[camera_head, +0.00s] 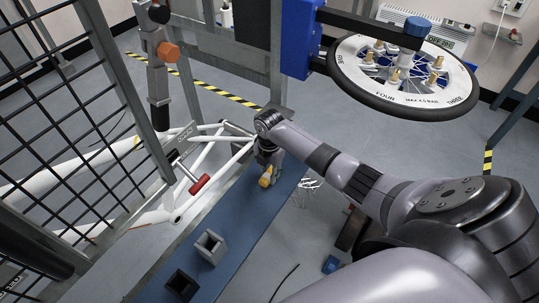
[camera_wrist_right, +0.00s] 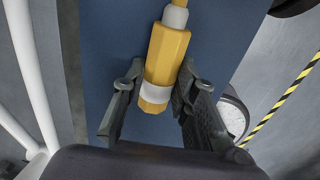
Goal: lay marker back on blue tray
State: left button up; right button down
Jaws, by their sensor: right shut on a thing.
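The marker (camera_head: 265,181) is a thick yellow-orange stick with a pale band near one end. In the right wrist view the marker (camera_wrist_right: 166,58) lies between the two dark fingers of my right gripper (camera_wrist_right: 157,103), which is shut on it. In the head view my right gripper (camera_head: 268,164) points down over the far part of the long blue tray (camera_head: 240,228). The blue tray (camera_wrist_right: 108,50) fills the background behind the marker in the wrist view. I cannot tell whether the marker touches it. My left gripper is not in view.
A grey square holder (camera_head: 210,246) and a dark one (camera_head: 181,285) stand on the tray's near part. A white bike frame (camera_head: 195,165) with a red handle (camera_head: 199,184) is left of it. A black mesh panel (camera_head: 70,120) stands at left; a wheel (camera_head: 400,80) is at upper right.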

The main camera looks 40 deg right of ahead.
jog(key=c, duration=1.3)
grip_release()
jog(key=shift+f, duration=0.1)
